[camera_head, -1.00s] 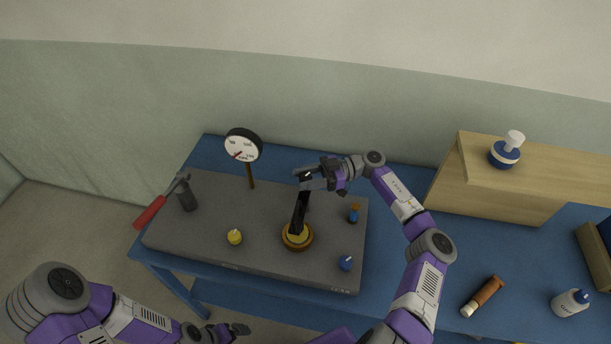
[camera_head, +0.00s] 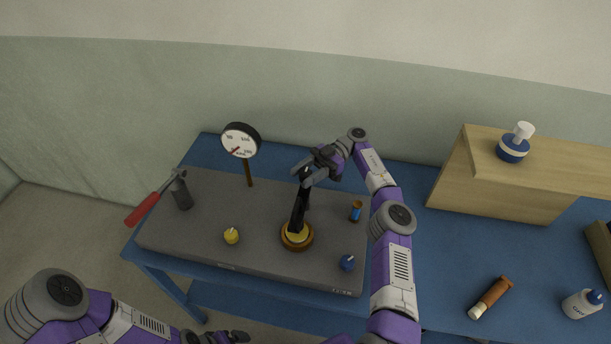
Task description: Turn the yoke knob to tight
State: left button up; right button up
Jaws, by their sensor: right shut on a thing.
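A black upright yoke (camera_head: 298,212) stands on a round base with a yellow top and brown rim (camera_head: 297,242), on a dark grey plate (camera_head: 205,241). My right gripper (camera_head: 305,178) is at the top of the yoke, shut on a part there. That part, which I take to be the yoke knob, is mostly hidden by the fingers, so its setting cannot be read. My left gripper (camera_head: 236,337) is low at the bottom edge, away from the plate. Its fingers are too small and cut off to tell open from shut.
The plate also bears a dial gauge (camera_head: 240,141), a red-handled lever (camera_head: 143,209), a yellow knob (camera_head: 231,236), a blue knob (camera_head: 347,263) and a small blue-and-orange piece (camera_head: 356,211). A wooden shelf (camera_head: 510,190), a brown tube (camera_head: 491,297) and a white bottle (camera_head: 578,304) are right.

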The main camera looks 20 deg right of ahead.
aim_at(305, 172)
jog(key=shift+f, duration=0.1)
dwell(0.3)
jog(key=o, duration=0.9)
jog(key=shift+o, duration=0.2)
notch_tip(305, 172, up, 10)
jog(key=p, duration=0.2)
jog(key=shift+p, duration=0.4)
